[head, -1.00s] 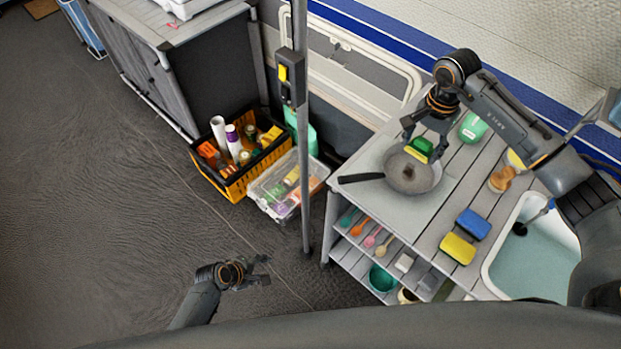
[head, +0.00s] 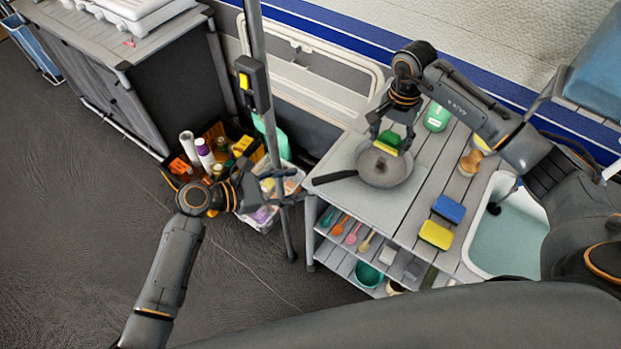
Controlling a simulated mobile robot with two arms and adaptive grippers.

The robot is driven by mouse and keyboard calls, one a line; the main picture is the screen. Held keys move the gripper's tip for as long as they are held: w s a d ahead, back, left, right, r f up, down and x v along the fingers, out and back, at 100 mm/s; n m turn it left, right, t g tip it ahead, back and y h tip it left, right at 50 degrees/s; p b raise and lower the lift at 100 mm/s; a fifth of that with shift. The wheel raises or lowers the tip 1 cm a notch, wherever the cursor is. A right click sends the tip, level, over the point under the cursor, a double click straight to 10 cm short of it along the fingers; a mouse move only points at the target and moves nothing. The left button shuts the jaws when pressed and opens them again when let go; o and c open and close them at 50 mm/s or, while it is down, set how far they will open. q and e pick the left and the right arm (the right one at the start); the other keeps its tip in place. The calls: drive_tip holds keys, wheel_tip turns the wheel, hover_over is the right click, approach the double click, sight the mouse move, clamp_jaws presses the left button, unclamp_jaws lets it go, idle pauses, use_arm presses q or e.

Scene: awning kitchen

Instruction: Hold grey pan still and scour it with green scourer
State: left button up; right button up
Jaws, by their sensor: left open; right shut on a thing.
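The grey pan (head: 381,173) sits on the pale board at the left end of the counter. Its dark handle (head: 335,177) points left. My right gripper (head: 388,138) is shut on the green scourer (head: 387,146), which has a yellow layer, over the pan's far part. I cannot tell whether the scourer touches the pan. My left gripper (head: 270,188) is open and empty, left of the counter near the metal pole, apart from the pan handle.
A blue sponge (head: 449,208), a yellow sponge (head: 435,235), a wooden brush (head: 470,162) and a green bottle (head: 437,117) stand on the counter. The sink (head: 506,238) is at right. The pole (head: 265,110) rises beside my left gripper. A crate of bottles and a clear box are on the floor.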

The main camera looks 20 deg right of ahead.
sight(327, 177)
use_arm(q)
drive_tip(key=x, duration=1)
drive_tip(key=shift+d+f, duration=0.15)
drive_tip(key=shift+d, duration=0.1)
clamp_jaws()
